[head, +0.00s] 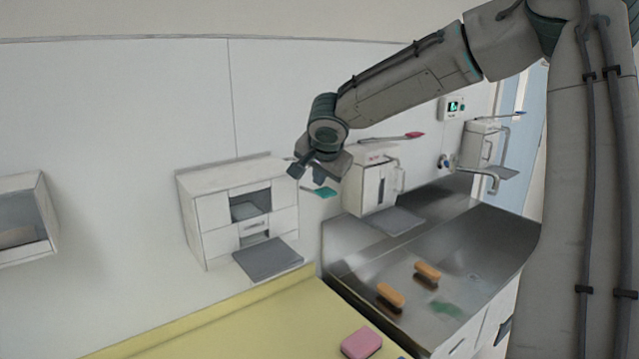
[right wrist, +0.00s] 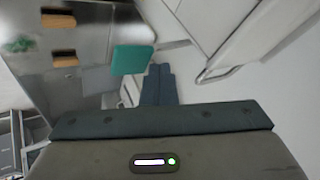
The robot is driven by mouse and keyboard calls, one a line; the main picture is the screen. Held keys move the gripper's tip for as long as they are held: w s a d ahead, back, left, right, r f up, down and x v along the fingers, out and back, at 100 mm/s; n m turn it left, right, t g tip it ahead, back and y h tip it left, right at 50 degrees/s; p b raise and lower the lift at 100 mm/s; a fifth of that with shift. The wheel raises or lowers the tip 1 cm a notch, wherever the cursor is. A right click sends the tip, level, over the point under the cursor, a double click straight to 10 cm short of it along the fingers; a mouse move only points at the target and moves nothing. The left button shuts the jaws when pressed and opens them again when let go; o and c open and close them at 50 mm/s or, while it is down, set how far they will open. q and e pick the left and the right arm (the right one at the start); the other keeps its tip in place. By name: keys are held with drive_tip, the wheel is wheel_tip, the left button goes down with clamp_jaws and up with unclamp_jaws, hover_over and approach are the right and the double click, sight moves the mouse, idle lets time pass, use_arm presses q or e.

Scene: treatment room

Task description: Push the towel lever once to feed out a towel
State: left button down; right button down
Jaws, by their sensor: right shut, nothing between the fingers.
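The towel dispenser (head: 212,218) is a white wall box with a dark window and a grey tray below it. A green lever paddle (head: 325,192) sticks out on its right side; the paddle also shows in the right wrist view (right wrist: 132,60). My right gripper (head: 297,170) is shut and empty, just above and left of the paddle in the head view. In the right wrist view its closed fingers (right wrist: 158,72) are right beside the paddle; I cannot tell whether they touch it. My right wrist partly hides the space around the lever. My left gripper is not in view.
A middle dispenser (head: 368,186) with a red-tipped lever (head: 415,135) hangs over the steel sink (head: 360,262). Two orange-brown brushes are in the sink. A pink item (head: 361,343) lies on the yellow counter (head: 250,325). An open wall box (head: 28,222) is at left.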

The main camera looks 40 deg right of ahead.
idle(0.8)
drive_tip(key=shift+w+r+p, duration=0.2)
drive_tip(key=shift+r+p, duration=1.1)
drive_tip(key=shift+r, duration=0.1)
drive_tip(key=shift+r, duration=0.1)
drive_tip(key=r+p, duration=0.4)
drive_tip(key=shift+w+d+r, duration=0.1)
drive_tip(key=shift+w+r, duration=0.25)
